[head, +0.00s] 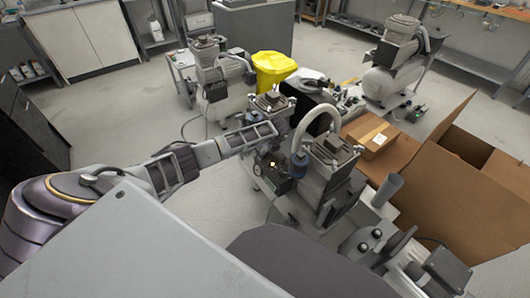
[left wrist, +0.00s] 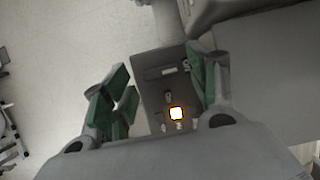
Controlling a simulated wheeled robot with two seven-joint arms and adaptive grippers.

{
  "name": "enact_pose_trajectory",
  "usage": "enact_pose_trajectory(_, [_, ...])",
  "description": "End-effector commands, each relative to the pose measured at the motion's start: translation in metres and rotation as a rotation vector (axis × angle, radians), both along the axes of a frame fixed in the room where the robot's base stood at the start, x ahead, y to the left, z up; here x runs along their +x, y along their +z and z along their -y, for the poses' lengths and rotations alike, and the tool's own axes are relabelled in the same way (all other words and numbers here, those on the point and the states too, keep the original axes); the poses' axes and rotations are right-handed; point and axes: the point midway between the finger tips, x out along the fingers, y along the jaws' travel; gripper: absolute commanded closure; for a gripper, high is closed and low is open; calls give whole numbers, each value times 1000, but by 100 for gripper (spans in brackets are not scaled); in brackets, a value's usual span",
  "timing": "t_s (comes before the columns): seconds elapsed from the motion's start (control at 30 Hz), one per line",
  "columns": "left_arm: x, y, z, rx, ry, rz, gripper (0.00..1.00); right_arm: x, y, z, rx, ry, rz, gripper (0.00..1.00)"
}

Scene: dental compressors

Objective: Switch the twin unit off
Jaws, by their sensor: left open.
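The twin unit (head: 318,178) stands right of centre in the head view, with two pump heads and a looped pale hose. On its near left side is a dark control box (head: 276,172) with a small glowing light. In the left wrist view, the grey control panel (left wrist: 152,98) carries a lit, orange-rimmed white switch (left wrist: 176,114) and small fittings. My left gripper (left wrist: 160,85) is open, its green-padded fingers spread either side of the panel, with nothing between them. In the head view, my left gripper (head: 262,134) reaches over the box.
Another compressor (head: 218,78) stands behind on the left, and one (head: 393,65) at the back right. A yellow bin (head: 273,69) is behind the twin unit. Open cardboard boxes (head: 435,185) crowd its right side. The floor at left is clear.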

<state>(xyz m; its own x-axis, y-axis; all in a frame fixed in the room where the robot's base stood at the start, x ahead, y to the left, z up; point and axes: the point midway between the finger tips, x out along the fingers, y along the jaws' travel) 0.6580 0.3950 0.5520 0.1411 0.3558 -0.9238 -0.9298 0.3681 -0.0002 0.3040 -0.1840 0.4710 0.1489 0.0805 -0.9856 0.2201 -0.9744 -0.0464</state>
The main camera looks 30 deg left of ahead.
Motion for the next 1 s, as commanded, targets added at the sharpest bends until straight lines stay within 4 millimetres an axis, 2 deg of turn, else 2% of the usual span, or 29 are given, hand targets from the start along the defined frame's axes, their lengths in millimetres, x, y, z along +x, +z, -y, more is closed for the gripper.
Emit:
enact_pose_trajectory(0.8, [-13, 82, 32, -1, -1, 0, 41, -1, 0, 0, -1, 1, -1, 60])
enact_pose_trajectory(1.0, [-15, 96, 38, -1, -1, -1, 41, -1, 0, 0, -1, 1, -1, 60])
